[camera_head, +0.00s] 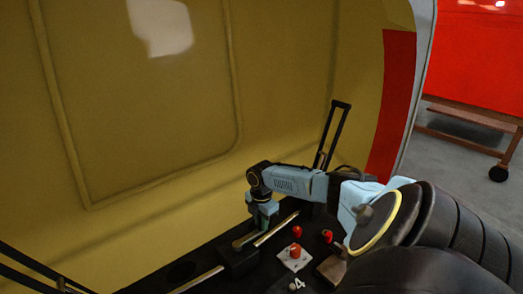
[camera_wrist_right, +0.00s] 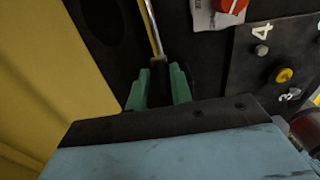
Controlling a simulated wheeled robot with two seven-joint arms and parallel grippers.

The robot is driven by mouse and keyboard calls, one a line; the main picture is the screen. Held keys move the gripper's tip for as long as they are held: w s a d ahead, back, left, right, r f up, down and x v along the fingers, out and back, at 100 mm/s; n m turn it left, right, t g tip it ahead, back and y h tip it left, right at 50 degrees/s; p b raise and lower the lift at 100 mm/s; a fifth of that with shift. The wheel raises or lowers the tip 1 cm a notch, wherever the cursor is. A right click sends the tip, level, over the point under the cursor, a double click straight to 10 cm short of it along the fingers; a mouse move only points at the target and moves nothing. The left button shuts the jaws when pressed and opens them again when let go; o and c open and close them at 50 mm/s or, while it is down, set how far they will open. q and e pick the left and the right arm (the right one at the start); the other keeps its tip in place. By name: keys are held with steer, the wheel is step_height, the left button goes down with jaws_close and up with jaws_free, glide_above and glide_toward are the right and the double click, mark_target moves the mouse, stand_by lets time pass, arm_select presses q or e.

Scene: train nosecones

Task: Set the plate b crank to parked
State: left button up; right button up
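A metal rod (camera_wrist_right: 152,28) with a dark end (camera_wrist_right: 158,75) runs down between the green fingertips of my right gripper (camera_wrist_right: 158,88) in the right wrist view. The fingers stand close on both sides of the dark end; I cannot tell whether they press on it. In the head view my right gripper (camera_head: 262,212) points down at the dark console, beside a brass-coloured bar (camera_head: 276,229). No plate letter is readable, so I cannot tell which part is the plate b crank. My left gripper is not in view.
A white plate with a red knob (camera_head: 295,250) sits right of the gripper; more red knobs (camera_head: 327,236) are near it. The wrist view shows a panel marked 4 and 3 with a yellow button (camera_wrist_right: 284,75). A yellow wall (camera_head: 140,120) rises behind the console (camera_head: 150,280).

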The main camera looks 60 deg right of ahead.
steer(key=o, duration=0.4)
steer(key=shift+w+a, duration=0.1)
steer(key=shift+w, duration=0.1)
steer(key=shift+o, duration=0.2)
steer(key=shift+s, duration=0.1)
step_height(320, 180, up, 14)
steer(key=p, duration=0.2)
steer(key=shift+f, duration=0.25)
